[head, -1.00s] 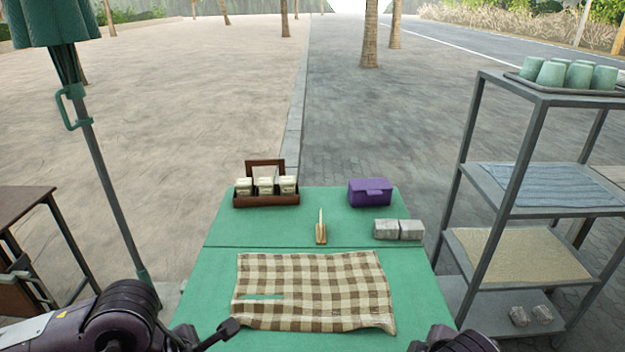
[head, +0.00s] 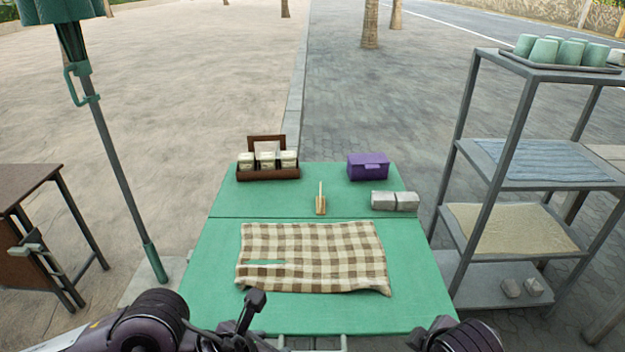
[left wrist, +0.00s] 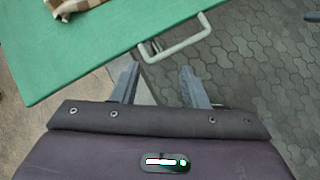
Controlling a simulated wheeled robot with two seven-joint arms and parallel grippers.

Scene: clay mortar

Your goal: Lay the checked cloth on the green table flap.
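The brown and cream checked cloth (head: 325,255) lies spread on the near part of the green table, the flap (head: 408,280). It lies mostly flat, with a slit of green showing at its left and its near right edge a little ruffled. A corner of the cloth (left wrist: 65,8) shows in the left wrist view. My left gripper (left wrist: 158,75) is open and empty near the table's front edge, by a pale metal handle (left wrist: 178,48). My right gripper's fingers are out of view.
On the far part stand a brown caddy with jars (head: 268,172), a purple box (head: 368,166), a small wooden holder (head: 320,205) and grey blocks (head: 395,201). A metal shelf (head: 508,130) stands right, an umbrella pole (head: 115,160) and brown table (head: 30,180) left.

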